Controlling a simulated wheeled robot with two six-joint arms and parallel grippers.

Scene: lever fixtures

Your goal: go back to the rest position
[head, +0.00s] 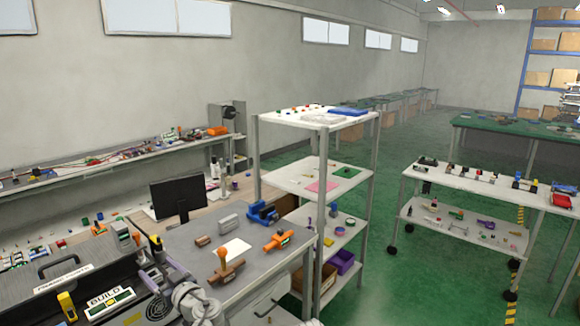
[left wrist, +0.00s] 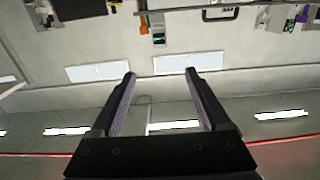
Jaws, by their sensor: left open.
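My left gripper (head: 153,264) is at the lower left of the head view, beside the left edge of the grey-topped table (head: 190,262). Its light grey arm links show below it. In the left wrist view my left gripper (left wrist: 159,75) has its two dark fingers wide apart, with nothing between them. Behind the fingers are the wall, windows and ceiling lights, seen upside down. My right gripper is not in view.
The grey table holds a brown fixture (head: 225,268), an orange fixture (head: 278,240), a blue fixture (head: 262,213) and a white sheet (head: 236,249). A black monitor (head: 176,197) stands behind. A white shelf rack (head: 323,121) is right. Green floor (head: 400,275) lies open beyond it.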

